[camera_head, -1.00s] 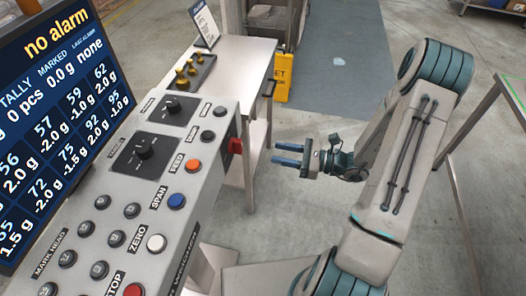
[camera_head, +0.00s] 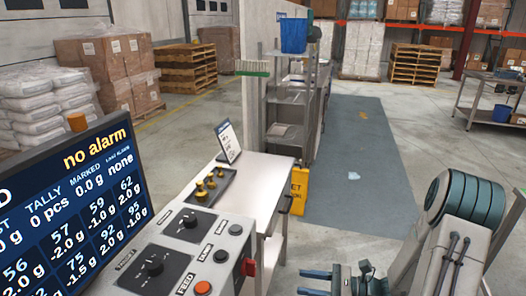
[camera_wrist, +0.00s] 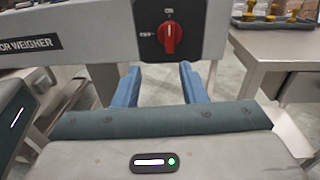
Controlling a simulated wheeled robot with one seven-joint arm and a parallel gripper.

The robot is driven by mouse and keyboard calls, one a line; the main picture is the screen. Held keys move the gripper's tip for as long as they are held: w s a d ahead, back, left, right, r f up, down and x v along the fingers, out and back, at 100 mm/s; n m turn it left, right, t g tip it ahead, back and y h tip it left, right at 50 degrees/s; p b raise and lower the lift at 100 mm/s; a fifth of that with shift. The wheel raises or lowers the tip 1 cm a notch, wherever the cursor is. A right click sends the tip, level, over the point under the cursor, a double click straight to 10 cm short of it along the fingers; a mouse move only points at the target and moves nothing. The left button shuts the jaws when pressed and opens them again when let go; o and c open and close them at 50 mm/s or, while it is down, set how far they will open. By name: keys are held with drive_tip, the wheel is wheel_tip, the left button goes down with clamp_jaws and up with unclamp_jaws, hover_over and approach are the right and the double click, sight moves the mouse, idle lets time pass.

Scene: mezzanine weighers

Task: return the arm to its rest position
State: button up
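My gripper (camera_head: 316,283) shows at the bottom of the head view, to the right of the control panel, with its two blue fingers pointing left. In the wrist view my gripper (camera_wrist: 158,85) has its blue fingers apart, with nothing between them. It is open and empty. Beyond the fingers is the weigher housing with a red rotary switch (camera_wrist: 170,37). My arm is bent, with its elbow at the right of the head view.
The control panel (camera_head: 176,252) and a screen (camera_head: 75,205) reading "no alarm" stand at the left. A steel table (camera_head: 262,185) holds a tray of brass weights (camera_head: 206,186) and a sign. A yellow wet-floor sign (camera_head: 299,190) stands behind.

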drive_tip(key=s+a+r+n+g+h, duration=0.4)
drive_tip(key=s+r+n+g+h, duration=0.3)
drive_tip(key=s+n, duration=0.4)
drive_tip(key=s+d+r+n+t+h, duration=0.2)
drive_tip(key=d+r+n+t+h, duration=0.2)
drive_tip(key=r+n+h, duration=0.4)
drive_tip(key=shift+s+d+r+n+t+h, duration=0.2)
drive_tip(key=shift+s+n+t+h, duration=0.15)
drive_tip(key=shift+n+t+h, duration=0.45)
